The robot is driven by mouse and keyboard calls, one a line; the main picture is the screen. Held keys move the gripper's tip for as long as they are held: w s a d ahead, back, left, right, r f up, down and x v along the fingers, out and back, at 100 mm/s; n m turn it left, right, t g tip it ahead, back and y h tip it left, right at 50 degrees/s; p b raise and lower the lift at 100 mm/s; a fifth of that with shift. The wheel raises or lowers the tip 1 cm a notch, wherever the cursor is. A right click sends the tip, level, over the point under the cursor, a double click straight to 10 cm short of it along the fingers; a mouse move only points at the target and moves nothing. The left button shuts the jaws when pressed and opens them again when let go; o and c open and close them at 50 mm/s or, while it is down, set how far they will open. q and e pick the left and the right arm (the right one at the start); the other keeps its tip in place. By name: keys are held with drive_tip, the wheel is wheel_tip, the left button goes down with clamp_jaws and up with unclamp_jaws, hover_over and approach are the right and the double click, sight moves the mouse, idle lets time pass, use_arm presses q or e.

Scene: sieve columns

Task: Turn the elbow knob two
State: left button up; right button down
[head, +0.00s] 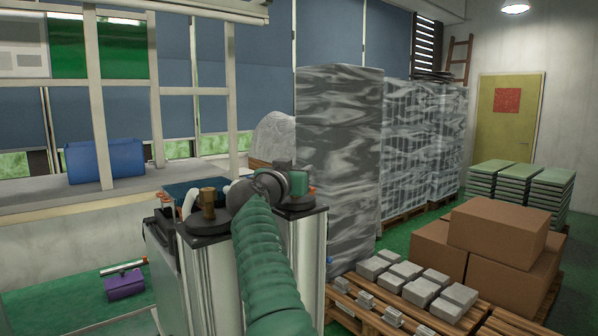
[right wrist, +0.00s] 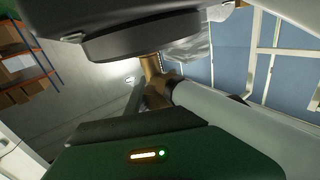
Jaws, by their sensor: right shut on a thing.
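The shiny metal columns (head: 205,275) stand in front of me with dark caps on top. A brass elbow fitting (head: 208,198) stands up from the left cap and is clear of my arm. My right arm's green sleeve rises from the bottom, and my right gripper (head: 272,182) is over the column tops, shut on a part that the wrist hides. In the right wrist view a brass fitting (right wrist: 152,78) shows between dark parts, close to a pale pipe. I cannot tell which knob is gripped. My left gripper is out of view.
Wrapped pallet stacks (head: 340,150) stand close behind the columns to the right. Cardboard boxes (head: 497,235) and grey blocks on a pallet (head: 400,275) are at the right. A blue case (head: 105,160) lies on the window ledge. A purple item (head: 125,284) is on the green floor.

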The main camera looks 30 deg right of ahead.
drive_tip(key=c, duration=1.5)
unclamp_jaws()
drive_tip(key=o, duration=0.4)
drive_tip(key=shift+w+f, duration=0.1)
drive_tip(key=shift+w, duration=0.15)
drive_tip(key=shift+s, duration=0.15)
drive_tip(key=b+v, duration=0.1)
drive_tip(key=v, duration=0.1)
drive_tip(key=b+v, duration=0.2)
drive_tip(key=f+b+v, duration=0.1)
drive_tip(key=b+v, duration=0.1)
drive_tip(key=shift+a, duration=0.2)
drive_tip(key=b+v, duration=0.1)
drive_tip(key=v, duration=0.2)
drive_tip(key=b+v, duration=0.1)
drive_tip(key=v, duration=0.3)
drive_tip(key=r+b+v, duration=0.1)
drive_tip(key=v, duration=0.2)
drive_tip(key=shift+s+a, duration=0.1)
drive_tip(key=shift+s, duration=0.1)
